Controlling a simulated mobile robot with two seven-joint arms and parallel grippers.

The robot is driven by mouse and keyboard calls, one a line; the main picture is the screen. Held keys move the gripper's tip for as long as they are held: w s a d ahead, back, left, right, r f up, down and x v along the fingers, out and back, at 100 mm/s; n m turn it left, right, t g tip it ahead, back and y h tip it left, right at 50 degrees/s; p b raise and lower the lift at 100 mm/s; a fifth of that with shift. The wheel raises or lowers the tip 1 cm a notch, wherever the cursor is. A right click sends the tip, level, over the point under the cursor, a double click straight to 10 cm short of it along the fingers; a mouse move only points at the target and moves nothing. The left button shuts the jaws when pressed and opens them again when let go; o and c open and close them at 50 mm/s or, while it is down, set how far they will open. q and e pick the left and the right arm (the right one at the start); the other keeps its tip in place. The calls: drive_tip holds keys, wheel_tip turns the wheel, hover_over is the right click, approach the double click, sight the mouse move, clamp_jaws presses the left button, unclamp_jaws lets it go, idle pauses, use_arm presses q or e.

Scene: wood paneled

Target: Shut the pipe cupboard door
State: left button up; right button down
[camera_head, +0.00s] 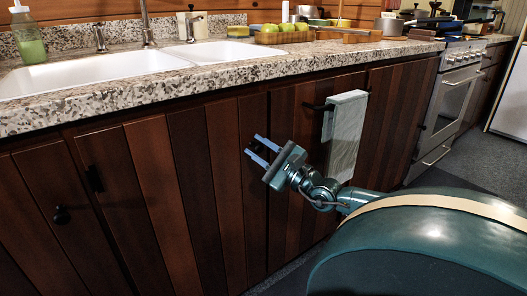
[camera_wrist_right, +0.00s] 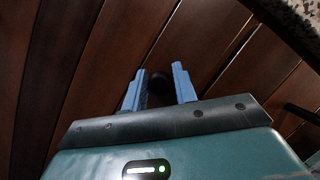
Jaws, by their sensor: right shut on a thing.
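The pipe cupboard door (camera_head: 187,190) is a dark wood-panelled door below the sink. It looks about flush with the cupboard front; I see no clear gap at its edge. My right gripper (camera_head: 253,145) reaches in from the right to the door front near its upper right part. In the right wrist view, the blue fingers of my right gripper (camera_wrist_right: 159,78) are shut on a dark round knob (camera_wrist_right: 158,84) between them. The knob is hidden in the head view. My left gripper is not in view.
A granite counter (camera_head: 260,70) with a white double sink (camera_head: 90,72) overhangs the doors. A towel (camera_head: 346,130) hangs on a bar to the right. An oven (camera_head: 447,110) stands farther right.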

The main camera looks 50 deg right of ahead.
drive_tip(key=shift+d, duration=0.1)
drive_tip(key=c, duration=1.1)
unclamp_jaws()
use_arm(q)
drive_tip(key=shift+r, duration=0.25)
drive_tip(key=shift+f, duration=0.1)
use_arm(e)
drive_tip(key=shift+s, duration=0.1)
drive_tip(key=shift+s+f, duration=0.15)
drive_tip(key=shift+s, duration=0.15)
use_arm(q)
drive_tip(key=p, duration=0.3)
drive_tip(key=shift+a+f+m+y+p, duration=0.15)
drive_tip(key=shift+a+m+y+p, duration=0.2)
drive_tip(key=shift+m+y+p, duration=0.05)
use_arm(e)
drive_tip(key=v, duration=1.2)
drive_tip(key=shift+s, duration=0.2)
